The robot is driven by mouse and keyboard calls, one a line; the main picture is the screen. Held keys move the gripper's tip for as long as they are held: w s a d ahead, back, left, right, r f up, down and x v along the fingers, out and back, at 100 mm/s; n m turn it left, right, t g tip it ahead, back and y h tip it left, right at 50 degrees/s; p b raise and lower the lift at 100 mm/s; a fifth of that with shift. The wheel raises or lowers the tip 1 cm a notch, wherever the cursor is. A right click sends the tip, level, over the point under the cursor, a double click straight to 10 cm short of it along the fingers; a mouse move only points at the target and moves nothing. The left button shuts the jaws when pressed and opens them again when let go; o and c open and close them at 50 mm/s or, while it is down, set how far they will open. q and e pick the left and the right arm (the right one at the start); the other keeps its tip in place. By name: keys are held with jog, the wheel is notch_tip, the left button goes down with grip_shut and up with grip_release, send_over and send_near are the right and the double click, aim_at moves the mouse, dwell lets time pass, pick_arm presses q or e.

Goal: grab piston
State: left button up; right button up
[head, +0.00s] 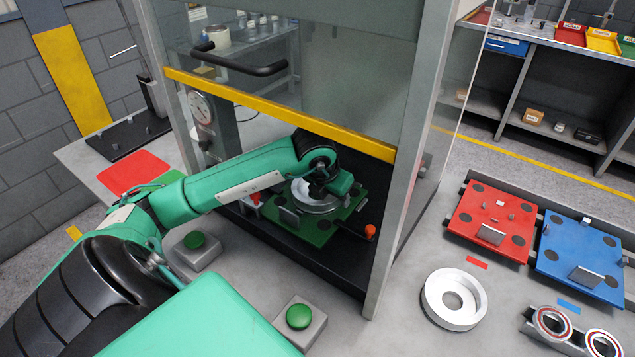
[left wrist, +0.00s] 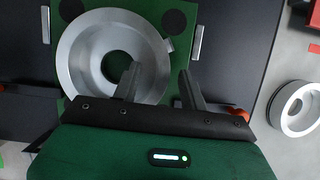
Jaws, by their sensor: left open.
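A silver ring-shaped part with a central hole (head: 312,203), which looks like the piston, lies on a green pallet (head: 316,236) inside the press enclosure. It also shows in the left wrist view (left wrist: 78,60). My left gripper (head: 328,188) reaches under the raised guard and is over this ring. In the left wrist view the open fingers (left wrist: 160,75) are on either side of the ring's rim line, one over the ring and one outside it. I cannot tell whether they touch it. A second silver ring (head: 437,298) lies on the table at right. My right gripper is out of view.
The guard's yellow bar (head: 275,112) crosses above my arm, and a grey post (head: 405,170) stands to the right. Green push buttons (head: 299,316) sit on the table in front. Red (head: 488,214) and blue (head: 575,245) pallets lie to the right.

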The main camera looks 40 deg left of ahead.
pick_arm(q)
grip_shut()
jog(key=shift+r, duration=0.1)
